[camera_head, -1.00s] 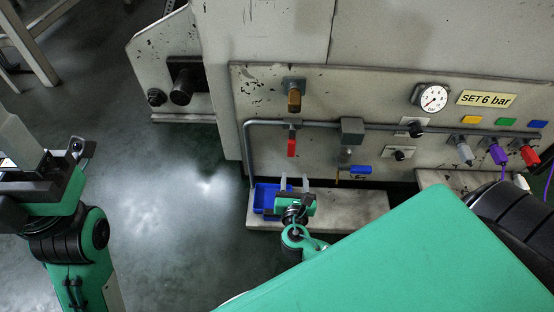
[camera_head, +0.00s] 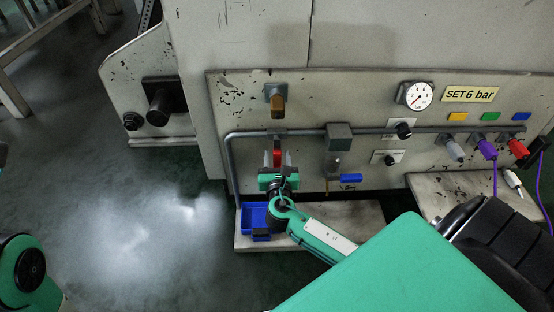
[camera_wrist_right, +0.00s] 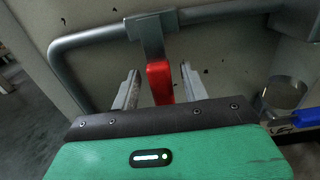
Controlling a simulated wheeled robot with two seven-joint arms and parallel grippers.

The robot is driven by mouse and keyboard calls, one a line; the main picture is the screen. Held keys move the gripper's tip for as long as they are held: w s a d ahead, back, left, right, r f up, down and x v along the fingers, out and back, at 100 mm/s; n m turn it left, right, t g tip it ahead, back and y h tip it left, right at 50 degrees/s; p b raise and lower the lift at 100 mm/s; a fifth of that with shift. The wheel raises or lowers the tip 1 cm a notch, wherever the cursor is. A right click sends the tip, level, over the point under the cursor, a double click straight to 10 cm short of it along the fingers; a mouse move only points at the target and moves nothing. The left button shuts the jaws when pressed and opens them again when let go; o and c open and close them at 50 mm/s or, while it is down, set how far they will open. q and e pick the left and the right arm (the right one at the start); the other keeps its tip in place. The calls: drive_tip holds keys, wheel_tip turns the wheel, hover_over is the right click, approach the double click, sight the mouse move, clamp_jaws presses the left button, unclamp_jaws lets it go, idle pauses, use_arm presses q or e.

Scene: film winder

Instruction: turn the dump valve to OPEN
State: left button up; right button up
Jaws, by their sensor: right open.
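A red valve lever (camera_head: 277,157) hangs straight down from a fitting on the grey pipe (camera_head: 236,165) on the machine panel. It also shows in the right wrist view (camera_wrist_right: 160,84). I cannot read any label marking it as the dump valve. My right gripper (camera_head: 277,161) is open, with one finger on each side of the red lever. In the right wrist view the gripper (camera_wrist_right: 160,74) shows a gap between each finger and the lever. The lever's lower end is hidden behind the gripper body. My left gripper is out of view.
A blue-handled valve (camera_head: 351,178) sits to the right. A brown knob (camera_head: 278,101) is above the pipe. A blue bin (camera_head: 254,217) stands on a ledge (camera_head: 350,215) below. A gauge (camera_head: 415,95), a SET 6 bar sign (camera_head: 470,94) and coloured connectors are farther right.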

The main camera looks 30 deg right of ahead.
drive_tip(key=shift+w+d, duration=0.4)
drive_tip(key=shift+w, duration=0.15)
clamp_jaws()
drive_tip(key=shift+w, duration=0.1)
